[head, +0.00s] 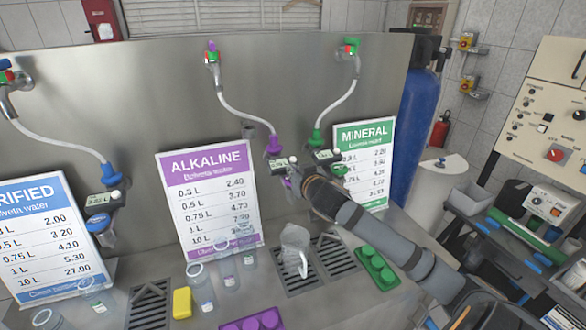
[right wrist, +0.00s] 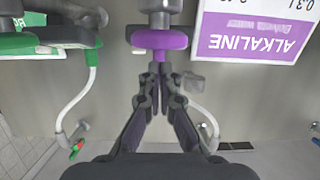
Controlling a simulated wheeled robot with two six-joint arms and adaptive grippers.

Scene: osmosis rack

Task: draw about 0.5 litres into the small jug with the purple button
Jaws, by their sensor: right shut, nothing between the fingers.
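The purple button (right wrist: 160,40) sits on the middle dispenser (head: 279,165), beside the ALKALINE sign. My right gripper (head: 290,178) is at this dispenser, coming from the right, and hides part of it. In the right wrist view its fingertips (right wrist: 159,70) are together and empty, right at the edge of the purple button. I cannot tell whether they touch or press it. The small clear jug (head: 293,252) stands upright on a drain grate (head: 300,284) below this dispenser. Its water level is too faint to tell. My left gripper is out of view.
The ALKALINE sign (head: 210,190) and MINERAL sign (head: 367,150) flank the dispenser. The green-button dispenser (head: 328,158) is close by on the right. Clear bottles (head: 200,290), a yellow block (head: 181,303), a purple tray (head: 255,321) and a green tray (head: 376,268) stand on the counter.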

